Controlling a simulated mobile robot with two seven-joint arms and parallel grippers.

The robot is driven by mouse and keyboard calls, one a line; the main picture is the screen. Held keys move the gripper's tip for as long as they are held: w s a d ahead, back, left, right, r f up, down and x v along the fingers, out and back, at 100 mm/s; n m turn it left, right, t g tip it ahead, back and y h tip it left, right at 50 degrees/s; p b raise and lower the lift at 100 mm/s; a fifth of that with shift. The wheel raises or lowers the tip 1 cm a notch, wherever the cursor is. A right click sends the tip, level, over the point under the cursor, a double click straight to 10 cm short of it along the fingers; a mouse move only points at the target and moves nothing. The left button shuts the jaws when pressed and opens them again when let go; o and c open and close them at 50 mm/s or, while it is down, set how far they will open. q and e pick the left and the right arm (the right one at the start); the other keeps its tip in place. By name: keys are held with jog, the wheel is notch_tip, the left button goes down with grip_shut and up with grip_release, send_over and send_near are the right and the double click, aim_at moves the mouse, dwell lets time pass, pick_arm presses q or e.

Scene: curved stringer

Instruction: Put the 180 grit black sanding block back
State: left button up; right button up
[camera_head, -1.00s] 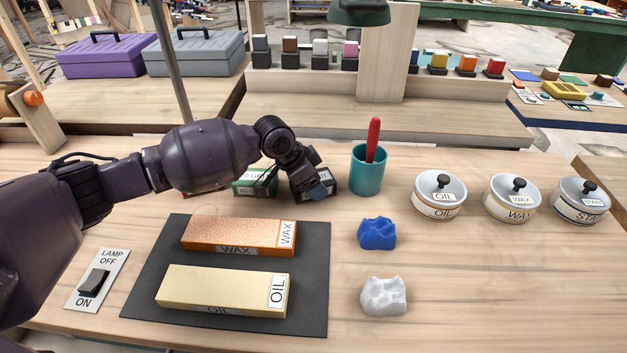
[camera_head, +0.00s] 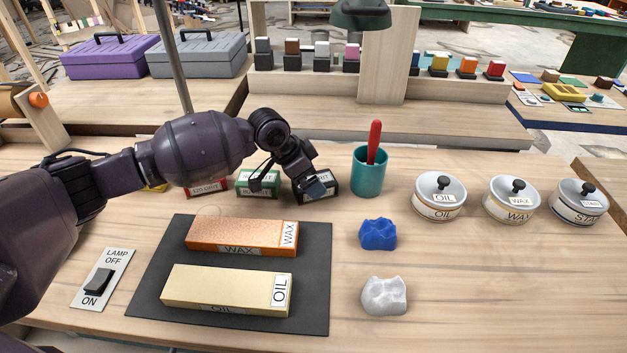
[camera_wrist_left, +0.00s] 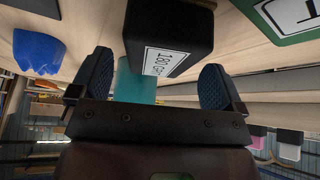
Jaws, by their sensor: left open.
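The black 180 grit sanding block (camera_head: 328,193) sits on the bench at the right end of a row of sanding blocks, beside the green block. In the left wrist view the black block (camera_wrist_left: 165,40) shows its white "180 GRIT" label. My left gripper (camera_head: 316,190) is at the black block and partly covers it in the head view. In the left wrist view my left gripper (camera_wrist_left: 157,85) is open, with its two blue fingertips apart and the block between and beyond them. No contact is clear. My right gripper is not in view.
A green block (camera_head: 258,184) and a red 120 grit block (camera_head: 207,188) stand left of the black one. A teal cup (camera_head: 368,174) with a red handle stands close on the right. Blue lump (camera_head: 377,234), mat (camera_head: 150,290) and tins (camera_head: 440,196) lie around. Front right bench is clear.

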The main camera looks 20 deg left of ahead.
pick_arm(q)
jog(key=p+v, duration=0.2)
jog(key=v, duration=0.7)
jog(key=shift+r, duration=0.2)
jog(key=shift+s, duration=0.1)
